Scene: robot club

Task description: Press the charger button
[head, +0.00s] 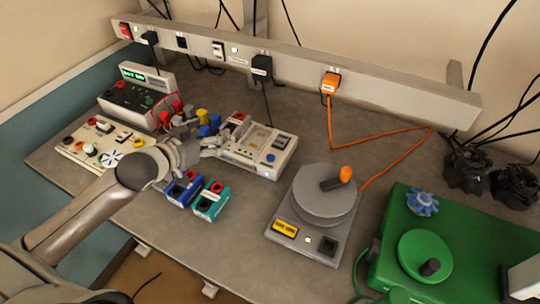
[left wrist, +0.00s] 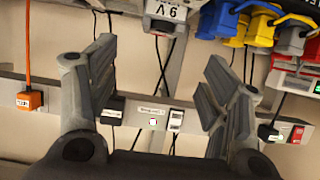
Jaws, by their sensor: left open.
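A light grey device (head: 262,170) with slots, a red part and a round blue button (head: 270,157) lies mid-table in the head view; it looks like the charger, though its label is too small to read. My left gripper (head: 203,139) is at the left end of this device, open. I cannot tell whether it touches the device. In the left wrist view the two fingers (left wrist: 165,95) are spread wide with nothing between them. A grey part marked "9 V" (left wrist: 166,12) shows at the top edge there. My right gripper is not in view.
Blue (head: 183,190) and teal (head: 209,200) blocks lie just in front of the gripper. A power supply (head: 127,103) and button panel (head: 78,151) stand left. A turntable device (head: 310,215) and green machine (head: 395,262) stand right. A power strip (head: 290,62) runs behind.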

